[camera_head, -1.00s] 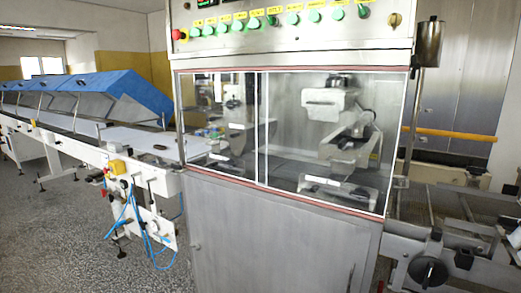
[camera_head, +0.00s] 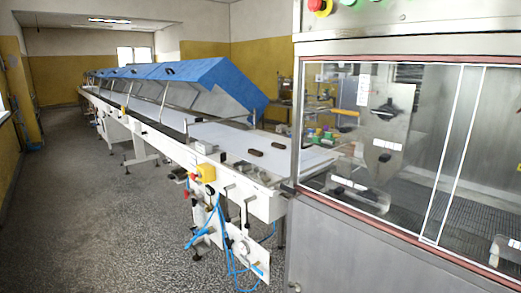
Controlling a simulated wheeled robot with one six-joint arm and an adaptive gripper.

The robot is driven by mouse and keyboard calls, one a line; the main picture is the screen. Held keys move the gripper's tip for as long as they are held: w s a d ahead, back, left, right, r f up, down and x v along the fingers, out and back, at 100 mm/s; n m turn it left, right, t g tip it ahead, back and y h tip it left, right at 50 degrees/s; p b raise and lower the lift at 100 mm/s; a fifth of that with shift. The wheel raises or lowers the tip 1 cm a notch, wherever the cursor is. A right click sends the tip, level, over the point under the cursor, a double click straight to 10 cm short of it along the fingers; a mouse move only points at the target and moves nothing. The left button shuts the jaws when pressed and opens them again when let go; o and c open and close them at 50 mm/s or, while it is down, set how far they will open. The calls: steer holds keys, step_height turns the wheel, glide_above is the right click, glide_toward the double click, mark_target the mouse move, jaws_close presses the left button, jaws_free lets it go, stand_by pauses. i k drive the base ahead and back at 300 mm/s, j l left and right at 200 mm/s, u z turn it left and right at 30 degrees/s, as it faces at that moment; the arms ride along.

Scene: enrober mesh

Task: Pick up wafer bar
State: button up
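Two small dark brown bars lie on the white conveyor belt (camera_head: 222,137), close to the machine; they look like wafer bars. One bar (camera_head: 255,152) is nearer to me, and the other bar (camera_head: 279,143) is a little farther back to the right. They lie apart from each other. They are too small to show any detail. My gripper is not in view.
A steel machine cabinet (camera_head: 340,240) with a glass front (camera_head: 385,150) fills the right side. Blue covers (camera_head: 200,80) stand over the far conveyor. Blue hoses (camera_head: 228,245) hang below the conveyor frame. The speckled floor (camera_head: 110,225) at left is clear.

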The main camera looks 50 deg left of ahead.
mark_target(258, 154)
steer(key=i+j, duration=0.1)
steer(key=j, duration=1.75)
steer(key=i+j, duration=0.15)
steer(key=j, duration=1.7)
steer(key=i+j, duration=0.15)
steer(key=j, duration=0.75)
steer(key=i+j, duration=0.1)
steer(key=j, duration=0.85)
